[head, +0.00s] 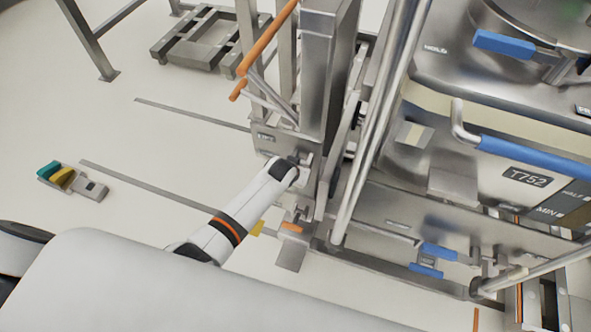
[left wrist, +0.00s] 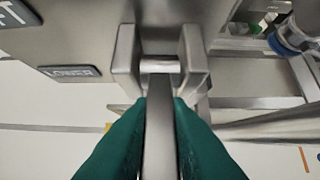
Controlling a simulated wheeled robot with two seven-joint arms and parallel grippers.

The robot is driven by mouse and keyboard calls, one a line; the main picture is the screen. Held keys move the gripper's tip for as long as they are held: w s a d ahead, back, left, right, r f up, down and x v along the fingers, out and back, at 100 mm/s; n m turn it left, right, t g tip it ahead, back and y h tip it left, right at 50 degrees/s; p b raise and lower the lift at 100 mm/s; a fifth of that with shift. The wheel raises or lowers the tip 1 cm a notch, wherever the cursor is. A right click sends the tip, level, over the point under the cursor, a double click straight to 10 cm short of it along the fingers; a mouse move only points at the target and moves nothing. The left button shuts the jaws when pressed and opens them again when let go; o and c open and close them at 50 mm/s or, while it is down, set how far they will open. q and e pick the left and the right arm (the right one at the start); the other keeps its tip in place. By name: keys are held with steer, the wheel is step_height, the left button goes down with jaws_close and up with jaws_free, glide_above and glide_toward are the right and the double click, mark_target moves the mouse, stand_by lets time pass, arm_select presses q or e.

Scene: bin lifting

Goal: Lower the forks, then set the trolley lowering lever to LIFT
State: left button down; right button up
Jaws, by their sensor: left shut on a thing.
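The steel lift trolley with its upright column (head: 322,70) stands in the middle of the head view. My left gripper (head: 300,163) reaches its lower side panel, beside a small dark label (head: 265,137). In the left wrist view, the teal fingers of my left gripper (left wrist: 160,125) are shut on a flat metal lever (left wrist: 160,110). The lever runs from a pivot between two metal lugs. A LOWER plate (left wrist: 70,72) lies left of the pivot; a partly cut-off plate (left wrist: 18,13) ending in "T" is above it. The forks cannot be clearly made out. My right gripper is out of view.
A large steel bin (head: 450,140) labelled T752, with blue handles, stands close on the right. Orange-gripped bars (head: 265,45) rise above my gripper. Floor between there and the trolley is mostly clear.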

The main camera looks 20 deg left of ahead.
arm_select(q)
steer(key=shift+s+d+f, duration=0.1)
steer(key=shift+s+f, duration=0.25)
steer(key=c, duration=1.6)
jaws_free()
steer(key=o, duration=1.6)
steer(key=shift+w+r, duration=0.25)
steer(key=shift+r, duration=0.05)
steer(key=p+v, duration=0.1)
steer(key=v, duration=1.1)
steer(key=shift+p, duration=0.4)
steer(key=shift+w, duration=0.1)
